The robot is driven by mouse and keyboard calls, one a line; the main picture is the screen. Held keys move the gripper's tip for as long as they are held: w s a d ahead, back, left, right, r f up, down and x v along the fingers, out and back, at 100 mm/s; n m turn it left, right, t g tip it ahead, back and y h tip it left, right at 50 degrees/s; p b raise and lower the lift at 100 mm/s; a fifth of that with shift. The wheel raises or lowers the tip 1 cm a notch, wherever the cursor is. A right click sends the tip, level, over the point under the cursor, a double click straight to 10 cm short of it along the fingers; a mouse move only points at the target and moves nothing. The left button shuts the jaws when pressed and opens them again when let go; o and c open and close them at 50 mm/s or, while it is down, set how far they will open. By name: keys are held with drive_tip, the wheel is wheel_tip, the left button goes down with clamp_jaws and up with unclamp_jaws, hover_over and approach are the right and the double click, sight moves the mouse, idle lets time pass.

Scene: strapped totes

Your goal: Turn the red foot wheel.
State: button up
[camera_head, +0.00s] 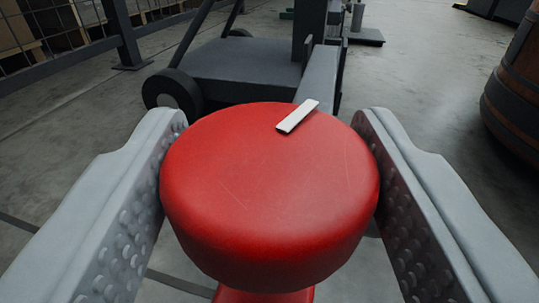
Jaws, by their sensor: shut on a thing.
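The red foot wheel (262,195) is a thick round red knob in the middle of the view. A white mark (297,116) lies on its top face, near the far edge and right of centre. My gripper (270,165) has one grey, studded finger on each side of the wheel. The fingers are shut on the wheel's rim at left and right. Part of a red piece (263,295) shows below the wheel. The rest of what is under the wheel is hidden.
A dark wheeled base (235,75) with a grey beam (320,75) stands just behind the wheel. A wooden barrel (515,90) is at the right edge. A mesh fence (75,30) runs along the upper left. Grey floor (420,65) is clear between the base and barrel.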

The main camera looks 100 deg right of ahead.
idle(0.4)
drive_tip(key=o, duration=1)
drive_tip(key=shift+c, duration=0.2)
